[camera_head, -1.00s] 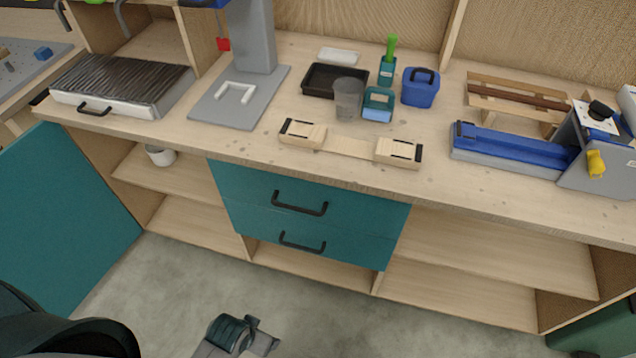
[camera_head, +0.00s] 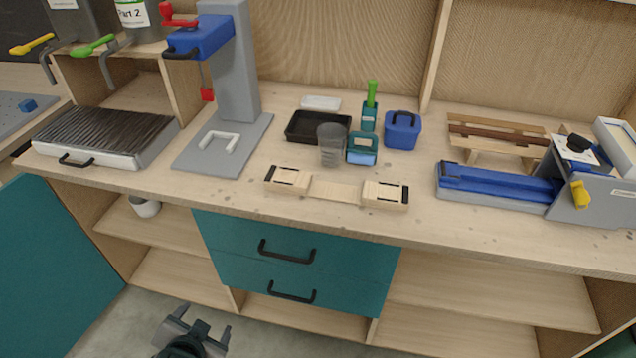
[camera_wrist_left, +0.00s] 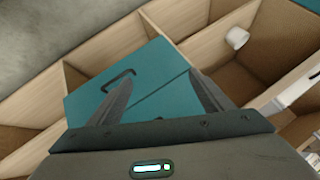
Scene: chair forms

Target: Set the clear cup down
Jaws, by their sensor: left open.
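The clear cup (camera_head: 331,146) stands upright on the wooden workbench (camera_head: 235,196), in front of the black tray and left of a small teal container. No gripper touches it. My left gripper (camera_head: 200,322) is low at the bottom of the head view, in front of the bench and well below its top. In the left wrist view its two fingers (camera_wrist_left: 160,98) are spread apart with nothing between them, facing the teal drawers. The cup is not visible in the left wrist view. My right gripper is not in view.
Behind and around the cup are a black tray (camera_head: 318,127), a teal container (camera_head: 362,148) and a blue box (camera_head: 402,130). A wooden piece with two blocks (camera_head: 336,190) lies in front. Teal drawers (camera_head: 290,265) with black handles are below. A grey press stand (camera_head: 228,145) is left.

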